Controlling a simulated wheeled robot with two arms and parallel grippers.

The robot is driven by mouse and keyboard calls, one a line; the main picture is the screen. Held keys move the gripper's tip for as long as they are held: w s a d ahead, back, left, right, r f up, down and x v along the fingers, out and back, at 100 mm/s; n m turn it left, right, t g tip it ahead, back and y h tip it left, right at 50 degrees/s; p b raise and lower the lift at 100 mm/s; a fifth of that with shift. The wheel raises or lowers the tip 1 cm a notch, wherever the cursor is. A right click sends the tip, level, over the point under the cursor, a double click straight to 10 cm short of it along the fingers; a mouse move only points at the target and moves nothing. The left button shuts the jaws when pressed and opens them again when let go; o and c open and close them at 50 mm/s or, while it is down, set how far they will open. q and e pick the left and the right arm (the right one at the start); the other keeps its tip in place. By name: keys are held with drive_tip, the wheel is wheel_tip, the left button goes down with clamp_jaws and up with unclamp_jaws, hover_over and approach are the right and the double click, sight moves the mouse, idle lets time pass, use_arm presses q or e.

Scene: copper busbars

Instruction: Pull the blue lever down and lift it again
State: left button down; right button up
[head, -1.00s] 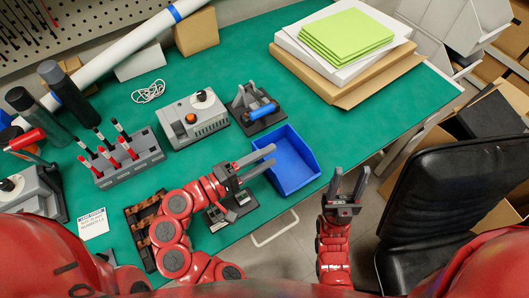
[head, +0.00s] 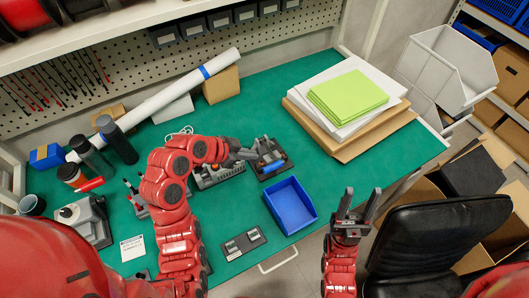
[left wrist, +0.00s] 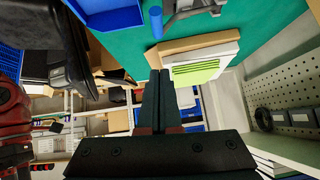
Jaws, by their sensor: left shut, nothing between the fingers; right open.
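The blue lever (head: 272,165) is a blue cylindrical handle on a dark base with a grey bracket (head: 264,146), near the middle of the green table. It looks low, close to its base. In the left wrist view the blue handle (left wrist: 156,22) is at the top, just beyond the fingertips. My left gripper (head: 250,155) is shut and empty, close to the left side of the lever fixture. Its closed fingers also show in the left wrist view (left wrist: 155,80). I cannot tell whether they touch the lever. My right gripper (head: 356,207) is open and empty, off the table's front edge.
An empty blue bin (head: 300,222) stands just in front of the lever. A grey device (head: 222,174) is left of it, partly behind my left arm. Stacked boxes with green sheets (head: 347,95) lie at the back right. A black chair (head: 435,235) is at the right.

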sight(275, 164)
use_arm(q)
drive_tip(key=x, duration=0.9)
drive_tip(key=shift+s+d, duration=0.1)
drive_tip(key=shift+d, duration=0.05)
drive_tip(key=f+p, duration=0.2)
drive_tip(key=f, duration=0.1)
drive_tip(key=shift+w, duration=0.2)
drive_tip(key=shift+w+f+p, duration=0.1)
drive_tip(key=shift+f+p, duration=0.25)
drive_tip(key=shift+f, duration=0.5)
drive_tip(key=shift+f+b, duration=0.25)
drive_tip(key=shift+b, duration=0.15)
drive_tip(key=f+b, duration=0.1)
drive_tip(key=b, duration=0.2)
drive_tip(key=s+f+t+b, duration=0.1)
drive_tip(key=b, duration=0.3)
drive_tip(key=shift+s+d+f+m+y, duration=0.1)
drive_tip(key=shift+s+d+m+y, duration=0.05)
drive_tip(key=shift+d+m+y, duration=0.2)
